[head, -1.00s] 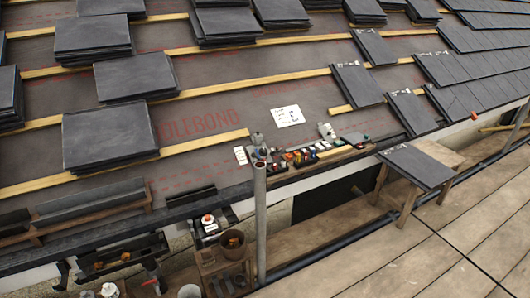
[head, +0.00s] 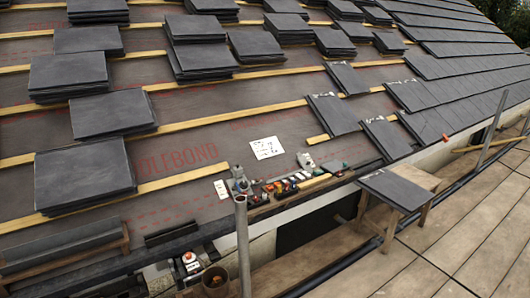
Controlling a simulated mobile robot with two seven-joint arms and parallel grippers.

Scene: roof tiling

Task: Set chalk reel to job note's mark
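A white note (head: 266,147) with dark handwritten-looking marks lies on the grey roof underlay, above the eaves; its writing is too small to read. A smaller white card (head: 221,189) lies to its lower left. A row of small tools and coloured items (head: 285,187) lies along the eaves below the note. A grey device (head: 238,182) stands at the row's left end and another grey device (head: 305,161) at its right part. I cannot tell which of these is the chalk reel, or its setting. Neither of my grippers is in view.
Stacks of dark slates (head: 85,174) sit on the roof battens (head: 170,187). A scaffold pole (head: 243,250) rises in front of the eaves. A wooden stool (head: 420,178) carries a slate (head: 394,190). The plank deck (head: 440,255) at lower right is clear.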

